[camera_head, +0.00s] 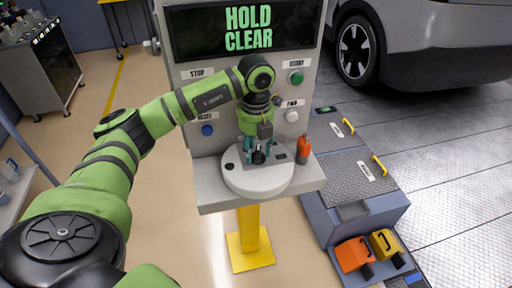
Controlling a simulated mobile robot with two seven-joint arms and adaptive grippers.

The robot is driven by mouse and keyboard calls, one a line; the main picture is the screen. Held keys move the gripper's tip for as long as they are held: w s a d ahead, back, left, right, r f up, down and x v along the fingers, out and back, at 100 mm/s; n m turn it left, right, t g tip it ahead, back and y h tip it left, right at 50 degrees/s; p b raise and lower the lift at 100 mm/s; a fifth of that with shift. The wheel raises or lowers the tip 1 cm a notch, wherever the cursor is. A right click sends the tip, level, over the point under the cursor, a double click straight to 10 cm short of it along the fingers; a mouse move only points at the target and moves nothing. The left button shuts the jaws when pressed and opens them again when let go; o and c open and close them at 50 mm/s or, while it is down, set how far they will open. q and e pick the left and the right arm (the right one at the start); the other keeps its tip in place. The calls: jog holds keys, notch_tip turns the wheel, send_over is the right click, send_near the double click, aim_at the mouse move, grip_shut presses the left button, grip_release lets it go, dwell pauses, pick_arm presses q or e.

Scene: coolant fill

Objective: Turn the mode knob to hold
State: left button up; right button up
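The display (247,28) above reads "HOLD CLEAR" in green letters. My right gripper is not in view.
A green button (296,77), a blue button (207,130) and a white button (291,116) are on the console face. A red-orange bottle (303,151) stands on the shelf, right of the gripper. A car (430,45) is at the upper right.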

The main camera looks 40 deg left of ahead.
pick_arm(q)
jog(key=shift+r, duration=0.15)
notch_tip(320, 180, up, 12)
dwell(0.5)
